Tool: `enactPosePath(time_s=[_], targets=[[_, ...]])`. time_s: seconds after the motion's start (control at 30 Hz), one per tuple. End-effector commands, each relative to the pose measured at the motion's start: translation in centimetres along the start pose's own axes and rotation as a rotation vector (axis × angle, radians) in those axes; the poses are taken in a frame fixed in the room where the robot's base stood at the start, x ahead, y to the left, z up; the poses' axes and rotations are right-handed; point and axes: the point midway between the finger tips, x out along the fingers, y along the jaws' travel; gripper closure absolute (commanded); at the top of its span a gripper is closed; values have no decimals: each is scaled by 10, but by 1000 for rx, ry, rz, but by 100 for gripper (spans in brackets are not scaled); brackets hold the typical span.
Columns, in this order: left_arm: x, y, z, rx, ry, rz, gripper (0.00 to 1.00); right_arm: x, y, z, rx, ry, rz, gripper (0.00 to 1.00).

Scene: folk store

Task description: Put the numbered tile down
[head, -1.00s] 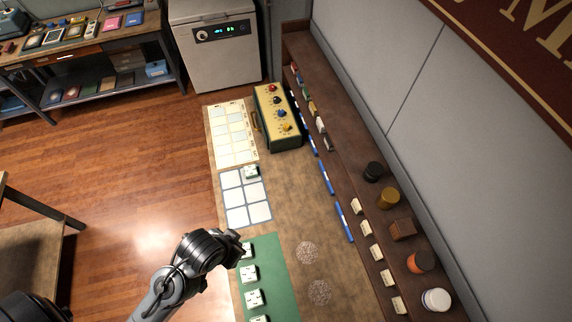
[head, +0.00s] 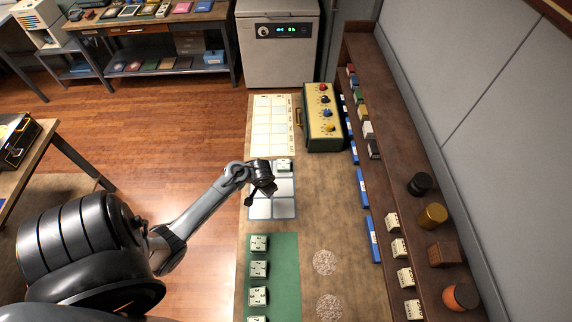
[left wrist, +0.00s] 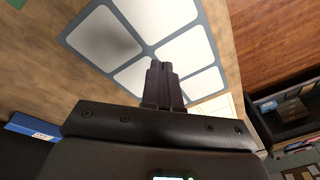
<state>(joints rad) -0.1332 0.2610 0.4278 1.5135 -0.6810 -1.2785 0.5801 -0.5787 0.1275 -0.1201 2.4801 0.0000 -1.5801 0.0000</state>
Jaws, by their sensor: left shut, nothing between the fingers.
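My left gripper (head: 262,190) is above the white-celled grid board (head: 273,218). In the left wrist view its dark fingers (left wrist: 165,66) are together with nothing visible between them, in front of the grid board (left wrist: 104,38). A pale numbered tile (head: 284,165) lies in the board's upper right cell, just beyond the gripper. More numbered tiles lie in a column on the green mat (head: 284,270), the uppermost tile (head: 259,243) near the mat's far edge. Their numbers are too small to read. My gripper and wrist hide part of the board. My right gripper is not in view.
Beyond the board lie a pale chart (head: 270,128) and a green box with coloured knobs (head: 323,122). A shelf on the right carries small blocks and round pots such as an orange one (head: 460,297). Blue strips (head: 374,239) lie along it. The bench between is mostly clear.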

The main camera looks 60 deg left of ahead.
Motion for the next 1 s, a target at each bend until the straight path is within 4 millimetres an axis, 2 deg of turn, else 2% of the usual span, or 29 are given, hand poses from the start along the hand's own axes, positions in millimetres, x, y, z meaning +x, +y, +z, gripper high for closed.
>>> enactPosePath(time_s=[0.03,0.2,0.57,1.0], targets=[[22,-11,-14,-45,4,18,100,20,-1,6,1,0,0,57],[40,-34,-43,-139,14,73,100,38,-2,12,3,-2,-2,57],[45,-46,-77,-174,21,98,100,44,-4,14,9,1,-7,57],[58,-56,-149,-173,21,98,100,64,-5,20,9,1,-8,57]])
